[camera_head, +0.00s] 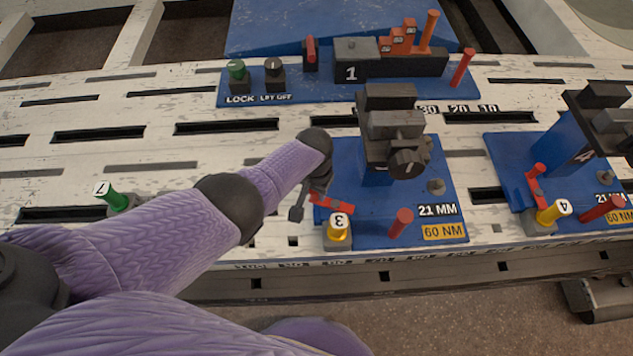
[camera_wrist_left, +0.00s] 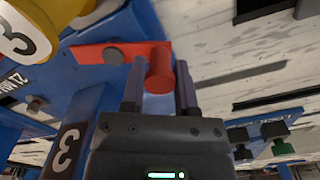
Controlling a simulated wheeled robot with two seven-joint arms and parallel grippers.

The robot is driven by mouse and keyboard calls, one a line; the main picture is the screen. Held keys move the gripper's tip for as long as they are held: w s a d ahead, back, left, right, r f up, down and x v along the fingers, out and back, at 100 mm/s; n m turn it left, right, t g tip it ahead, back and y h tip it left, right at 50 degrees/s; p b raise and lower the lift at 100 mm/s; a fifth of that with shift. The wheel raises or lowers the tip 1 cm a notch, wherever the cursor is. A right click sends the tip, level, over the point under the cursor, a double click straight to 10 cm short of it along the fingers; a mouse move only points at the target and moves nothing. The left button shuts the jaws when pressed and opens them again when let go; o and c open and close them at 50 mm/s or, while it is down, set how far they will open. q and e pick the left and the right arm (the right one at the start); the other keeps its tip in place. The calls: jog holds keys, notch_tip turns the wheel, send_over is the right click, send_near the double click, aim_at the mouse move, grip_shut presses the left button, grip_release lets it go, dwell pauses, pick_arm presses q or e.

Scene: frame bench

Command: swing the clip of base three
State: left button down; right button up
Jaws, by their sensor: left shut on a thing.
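Base three (camera_head: 440,190) is a blue plate in the middle of the bench, with a dark clamp-like block (camera_head: 390,120) on it and a yellow knob (camera_head: 338,228) marked 3 at its front left corner. Its red clip (camera_head: 333,203) lies behind the yellow knob and points left in the head view. In the left wrist view the clip (camera_wrist_left: 90,53) is a flat red bar with a grey pivot and a round red peg (camera_wrist_left: 160,75). My left gripper (camera_head: 307,205) has its fingers on either side of that peg and is shut on it. My right gripper is out of view.
Base four (camera_head: 510,150), with its own red clip (camera_head: 536,185) and yellow knob (camera_head: 552,212), stands at the right. A blue panel (camera_head: 300,95) with knobs lies behind. A red peg (camera_head: 400,222) stands on base three's front.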

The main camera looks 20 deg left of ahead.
pick_arm(q)
jog(key=shift+s+n+p, duration=0.4)
jog(key=shift+s+n, duration=0.05)
jog(key=shift+n, duration=0.65)
jog(key=shift+c, duration=1.8)
grip_release()
